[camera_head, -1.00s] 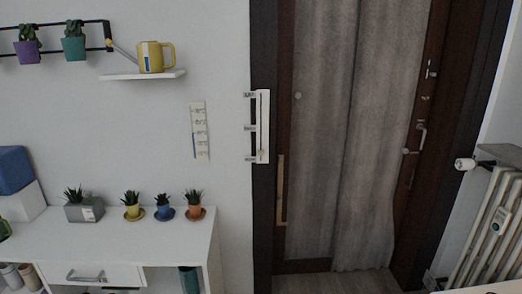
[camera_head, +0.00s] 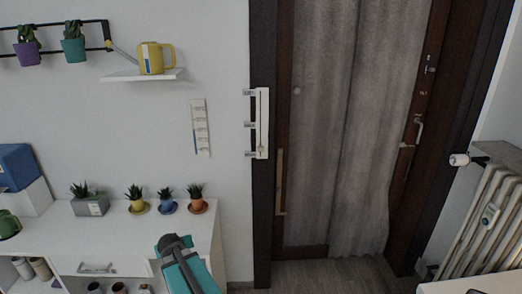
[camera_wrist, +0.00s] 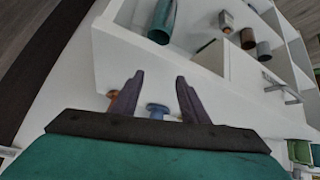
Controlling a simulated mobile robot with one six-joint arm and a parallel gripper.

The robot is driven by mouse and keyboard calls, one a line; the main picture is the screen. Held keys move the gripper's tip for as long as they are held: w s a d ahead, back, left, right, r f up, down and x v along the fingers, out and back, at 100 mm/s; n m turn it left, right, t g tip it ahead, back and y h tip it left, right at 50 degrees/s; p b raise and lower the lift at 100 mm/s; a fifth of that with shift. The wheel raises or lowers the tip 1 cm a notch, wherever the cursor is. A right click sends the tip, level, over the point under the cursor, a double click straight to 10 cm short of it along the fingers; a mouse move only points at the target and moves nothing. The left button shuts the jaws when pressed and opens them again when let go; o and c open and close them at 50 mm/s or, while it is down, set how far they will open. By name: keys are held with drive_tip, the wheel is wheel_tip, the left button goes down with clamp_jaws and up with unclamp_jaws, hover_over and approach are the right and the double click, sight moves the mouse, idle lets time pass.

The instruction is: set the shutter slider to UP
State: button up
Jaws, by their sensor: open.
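The shutter slider (camera_head: 262,124) is a white upright strip on the dark door frame, just left of the curtained door. Small labels sit at its left side at the top, middle and bottom; their text is too small to read. A small brass-coloured knob (camera_head: 261,149) appears near the bottom of the slot, by the lowest label. My gripper (camera_wrist: 159,76) is open and empty in the wrist view, with two dark fingers apart. In the head view my teal arm shows below and left of the slider, apart from it. The slider cannot be made out in the wrist view.
Potted plants (camera_head: 196,198) stand along the white desk (camera_head: 118,237), close to my arm. A wall shelf (camera_head: 140,76) holds a yellow watering can (camera_head: 151,58) left of the slider. A radiator (camera_head: 489,222) stands at the right. The space before the slider looks clear.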

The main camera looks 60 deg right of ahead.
drive_tip(key=s+d+r+m+t+h, duration=0.1)
drive_tip(key=d+r, duration=0.2)
drive_tip(key=d, duration=0.2)
drive_tip(key=s+d+r+m+h, duration=0.1)
drive_tip(key=d+r, duration=0.2)
drive_tip(key=d, duration=0.3)
drive_tip(key=m+t+h, duration=0.2)
drive_tip(key=t+h, duration=0.1)
drive_tip(key=h, duration=0.4)
approach(261, 149)
drive_tip(key=v, duration=0.6)
drive_tip(key=shift+w+d+f, duration=0.1)
drive_tip(key=shift+w+f, duration=0.05)
drive_tip(key=shift+w+d, duration=0.1)
drive_tip(key=shift+d, duration=0.05)
drive_tip(key=shift+x, duration=6.7)
drive_tip(key=shift+c, duration=0.5)
